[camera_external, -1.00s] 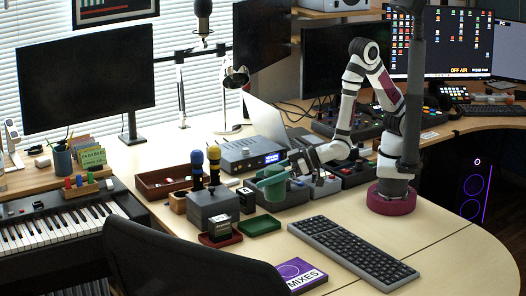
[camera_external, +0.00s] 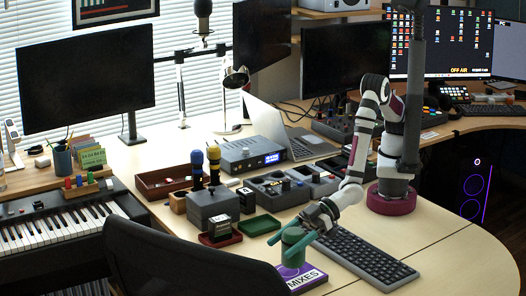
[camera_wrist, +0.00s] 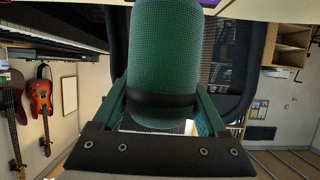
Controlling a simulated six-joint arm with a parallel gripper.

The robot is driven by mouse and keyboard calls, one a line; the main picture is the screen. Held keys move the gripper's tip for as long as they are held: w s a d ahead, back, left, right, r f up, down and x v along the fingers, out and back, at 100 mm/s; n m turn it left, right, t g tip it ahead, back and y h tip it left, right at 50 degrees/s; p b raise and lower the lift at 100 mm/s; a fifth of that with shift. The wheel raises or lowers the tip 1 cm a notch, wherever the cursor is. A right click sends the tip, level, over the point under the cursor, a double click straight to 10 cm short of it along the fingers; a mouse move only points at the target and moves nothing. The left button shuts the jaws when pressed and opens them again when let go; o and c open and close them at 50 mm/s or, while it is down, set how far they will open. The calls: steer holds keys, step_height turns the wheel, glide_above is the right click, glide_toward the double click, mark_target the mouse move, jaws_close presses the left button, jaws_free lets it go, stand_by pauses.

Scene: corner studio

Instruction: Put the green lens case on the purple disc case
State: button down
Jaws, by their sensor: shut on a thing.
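The green lens case (camera_external: 292,250) is a cylinder, held in my gripper (camera_external: 297,249). In the wrist view the case (camera_wrist: 165,60) fills the upper middle, with a dark band near its lower end, between the green fingers of my gripper (camera_wrist: 163,105). The purple disc case (camera_external: 305,279), marked "MIXES", lies flat at the table's front edge, partly hidden behind the chair back. The lens case shows over the disc case's far left part and covers some of it. I cannot tell whether the two touch.
A keyboard (camera_external: 362,258) lies just right of the disc case, close under my arm. The black chair back (camera_external: 190,262) stands in front at the left. A green tray (camera_external: 259,225) and a grey block with microphones (camera_external: 213,207) stand behind. The table at the right is clear.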

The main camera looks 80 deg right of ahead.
mark_target(283, 257)
steer(key=shift+f, duration=1.75)
steer(key=shift+f, duration=0.1)
jaws_free()
